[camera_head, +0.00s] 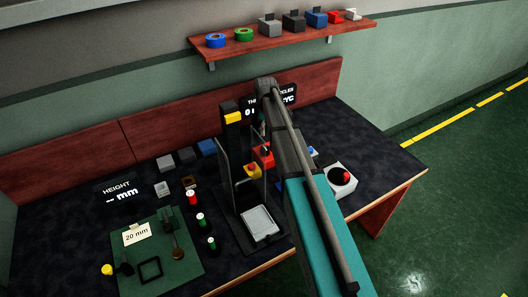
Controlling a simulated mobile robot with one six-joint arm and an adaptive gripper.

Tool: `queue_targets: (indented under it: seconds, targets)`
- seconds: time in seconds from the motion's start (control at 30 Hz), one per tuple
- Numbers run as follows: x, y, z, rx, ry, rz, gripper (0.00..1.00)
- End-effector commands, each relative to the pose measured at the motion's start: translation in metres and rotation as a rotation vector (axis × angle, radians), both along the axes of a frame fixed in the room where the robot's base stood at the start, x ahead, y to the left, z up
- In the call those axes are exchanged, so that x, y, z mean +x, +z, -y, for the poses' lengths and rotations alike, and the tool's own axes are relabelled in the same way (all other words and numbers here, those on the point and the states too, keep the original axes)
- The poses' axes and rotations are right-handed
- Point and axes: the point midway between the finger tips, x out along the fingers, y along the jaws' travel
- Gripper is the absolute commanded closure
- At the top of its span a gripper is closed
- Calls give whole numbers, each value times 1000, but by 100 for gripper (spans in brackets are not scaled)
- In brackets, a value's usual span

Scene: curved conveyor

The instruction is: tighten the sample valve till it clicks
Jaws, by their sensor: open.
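I cannot make out a sample valve for certain. A red block (264,156) with dark parts above it stands behind the black upright fixture, partly covered by my arm. My gripper (264,138) hangs below the bend of my arm, above or beside this red block. It is open, small and partly hidden, and I see nothing held in it. I cannot tell whether it touches anything. The black fixture (227,150) has a yellow block near its top and a pale plate (259,223) at its foot.
A green board (186,268) with a "20 mm" card lies front left. Several small bottles (201,219) stand beside it. Grey and blue blocks (186,155) sit behind. A wall shelf (287,37) holds tape rolls and blocks.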

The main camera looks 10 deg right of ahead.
Motion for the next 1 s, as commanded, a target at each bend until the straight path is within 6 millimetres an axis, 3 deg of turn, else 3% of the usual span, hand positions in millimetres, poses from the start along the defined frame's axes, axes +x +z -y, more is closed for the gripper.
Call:
queue_targets:
  seconds: [1.0]
  targets:
    - [0,-82,-2,0,2,0,8]
